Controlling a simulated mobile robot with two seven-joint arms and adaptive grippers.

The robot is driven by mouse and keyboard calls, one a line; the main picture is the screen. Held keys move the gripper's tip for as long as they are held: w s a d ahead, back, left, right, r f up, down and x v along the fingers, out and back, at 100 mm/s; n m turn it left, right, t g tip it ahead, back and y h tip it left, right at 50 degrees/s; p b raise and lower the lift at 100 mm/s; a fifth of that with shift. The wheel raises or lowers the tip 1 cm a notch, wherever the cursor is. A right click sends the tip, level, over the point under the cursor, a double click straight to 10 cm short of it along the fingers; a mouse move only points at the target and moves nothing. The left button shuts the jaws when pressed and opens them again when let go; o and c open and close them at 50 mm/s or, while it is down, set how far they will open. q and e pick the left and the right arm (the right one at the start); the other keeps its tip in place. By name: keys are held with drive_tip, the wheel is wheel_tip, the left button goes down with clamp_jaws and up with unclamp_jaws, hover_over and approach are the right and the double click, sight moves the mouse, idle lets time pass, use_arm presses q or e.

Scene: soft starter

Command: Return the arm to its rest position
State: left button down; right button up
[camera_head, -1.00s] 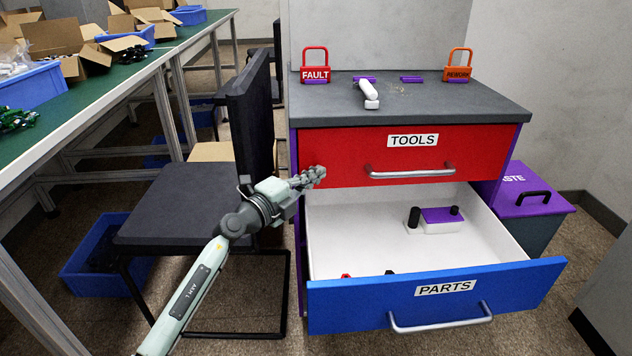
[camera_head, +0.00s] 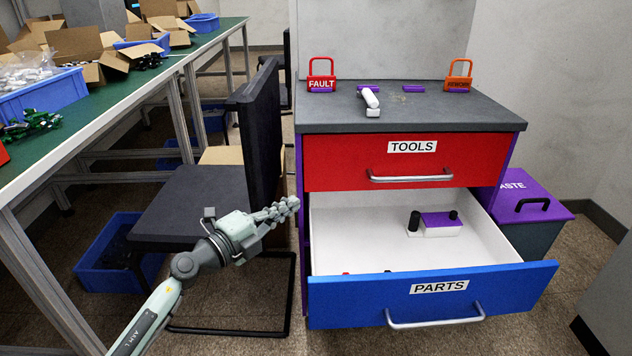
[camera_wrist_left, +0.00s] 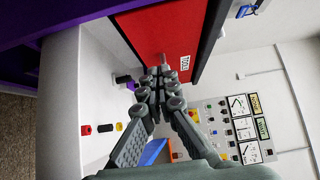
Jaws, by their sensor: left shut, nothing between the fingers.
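My left gripper (camera_head: 290,206) is in the head view, left of the drawer cabinet and in front of the black chair. Its fingers are closed together and empty. It also shows in the left wrist view (camera_wrist_left: 158,75), with its fingertips meeting in front of the red drawer. My left arm comes in from the lower left. The blue PARTS drawer (camera_head: 433,295) is pulled open to the right of the gripper, and the red TOOLS drawer (camera_head: 340,163) above it is shut. My right gripper is not in view.
A black chair (camera_head: 190,205) stands behind my left arm. A white and purple part (camera_head: 436,226) lies inside the open drawer. A purple WASTE bin (camera_head: 525,195) stands right of the cabinet. A green bench (camera_head: 110,100) with boxes is at left.

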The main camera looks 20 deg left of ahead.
use_arm(q)
drive_tip(key=s+a+f+n+t+y, duration=0.1)
drive_tip(key=s+a+n+y, duration=0.1)
drive_tip(key=a+n+y, duration=0.4)
drive_tip(key=s+a+f+n+t+y, duration=0.1)
drive_tip(key=s+a+f+n+y, duration=0.2)
drive_tip(key=n, duration=0.4)
drive_tip(key=s+a+f+n+g+y, duration=0.4)
drive_tip(key=s+f+n+g, duration=0.15)
drive_tip(key=f, duration=0.35)
drive_tip(key=s+d+f+n+g+h, duration=0.1)
drive_tip(key=s+d+f+g, duration=0.1)
drive_tip(key=s+f, duration=0.3)
drive_tip(key=s+d+f+n+g+h, duration=0.1)
drive_tip(key=s+d+f+g, duration=0.2)
drive_tip(key=s, duration=0.5)
drive_tip(key=s+d+f+n+g+h+p, duration=0.1)
drive_tip(key=s+d+f+g, duration=0.1)
drive_tip(key=s+f+g, duration=0.2)
drive_tip(key=s+f, duration=0.3)
drive_tip(key=f, duration=0.1)
drive_tip(key=shift+d, duration=0.15)
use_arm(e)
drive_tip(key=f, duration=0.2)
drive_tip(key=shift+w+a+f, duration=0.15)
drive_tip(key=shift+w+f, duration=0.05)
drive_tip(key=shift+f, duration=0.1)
